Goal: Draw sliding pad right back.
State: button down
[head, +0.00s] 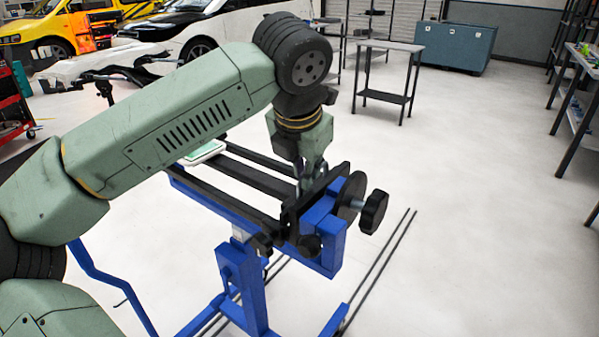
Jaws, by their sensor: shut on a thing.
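A blue work stand with black rails (255,183) stands in the middle of the head view. A dark upright plate, which looks like the sliding pad (338,178), sits at the rails' right end, next to a round black knob (374,211). My gripper (309,190) points down from my green arm to the pad's upper edge and is shut there. The fingertips are small and partly lost against the dark parts, so the exact contact is hard to see.
A light green flat item (204,152) lies at the far left of the stand, partly behind my arm. A small side table (388,50) and a blue chest (455,46) stand at the back.

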jog(key=shift+s+d, duration=0.15)
jog(key=shift+d, duration=0.05)
jog(key=c, duration=1.7)
grip_release()
jog(key=shift+r, duration=0.1)
jog(key=v, duration=1.2)
jog(key=shift+a, duration=0.1)
